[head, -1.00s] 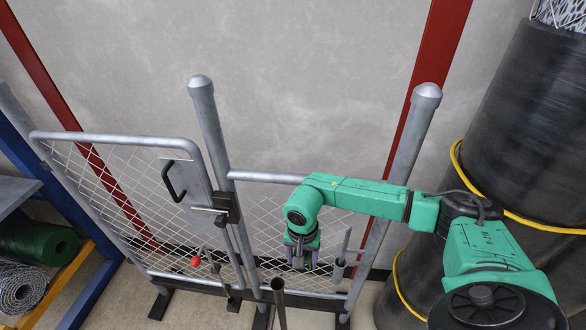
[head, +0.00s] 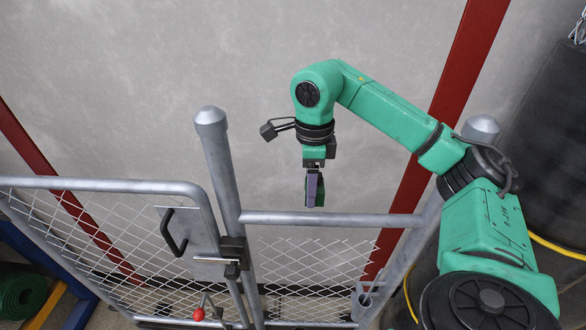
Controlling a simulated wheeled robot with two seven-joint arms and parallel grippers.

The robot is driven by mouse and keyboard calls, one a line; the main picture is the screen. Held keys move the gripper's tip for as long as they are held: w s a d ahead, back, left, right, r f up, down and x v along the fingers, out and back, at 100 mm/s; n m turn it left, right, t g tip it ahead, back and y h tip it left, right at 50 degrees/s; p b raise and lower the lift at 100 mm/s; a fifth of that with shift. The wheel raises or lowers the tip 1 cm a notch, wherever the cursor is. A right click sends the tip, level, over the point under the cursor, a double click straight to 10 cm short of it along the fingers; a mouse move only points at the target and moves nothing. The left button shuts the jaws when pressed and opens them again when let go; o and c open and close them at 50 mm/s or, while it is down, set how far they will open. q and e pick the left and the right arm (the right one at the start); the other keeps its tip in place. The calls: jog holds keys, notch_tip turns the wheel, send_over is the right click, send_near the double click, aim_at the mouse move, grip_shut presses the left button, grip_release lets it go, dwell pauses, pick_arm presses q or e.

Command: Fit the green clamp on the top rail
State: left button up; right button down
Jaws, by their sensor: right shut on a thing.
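My right gripper (head: 314,190) points down above the top rail (head: 345,219), left of the rail's middle. It is shut on the green clamp (head: 311,188), of which only a small dark green part shows between the purple-grey fingers. The clamp's jaws are mostly hidden. The fingertips show just above the rail in the picture; I cannot tell the exact gap in depth. The top rail is a grey metal tube running between two round-capped posts. My left gripper is not in view.
The left post (head: 212,150) and right post (head: 478,130) bound the mesh panel (head: 310,265). A gate (head: 90,184) with a black handle and latch stands at left. A red-knobbed lever (head: 199,314) is low at left. A dark roll (head: 545,150) stands at right. The wall behind is clear.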

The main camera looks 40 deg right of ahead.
aim_at(313, 214)
jog(key=shift+d+r, duration=0.1)
jog(key=shift+s+d, duration=0.15)
jog(key=shift+s, duration=0.1)
jog(key=shift+s+f+b, duration=0.3)
jog(key=shift+f+b, duration=0.25)
jog(key=shift+b, duration=0.1)
jog(key=shift+s+f+b, duration=0.25)
jog(key=shift+f+b, duration=0.3)
jog(key=shift+b, duration=0.05)
jog(key=f+b, duration=0.4)
jog(key=f, duration=0.1)
jog(key=shift+w+f, duration=0.15)
jog(key=shift+w, duration=0.25)
jog(key=shift+s+f+b, duration=0.15)
jog(key=shift+f+b, duration=0.3)
jog(key=shift+b, duration=0.1)
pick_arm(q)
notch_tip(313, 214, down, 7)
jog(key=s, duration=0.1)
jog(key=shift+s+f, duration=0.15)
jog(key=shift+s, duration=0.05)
pick_arm(e)
grip_release()
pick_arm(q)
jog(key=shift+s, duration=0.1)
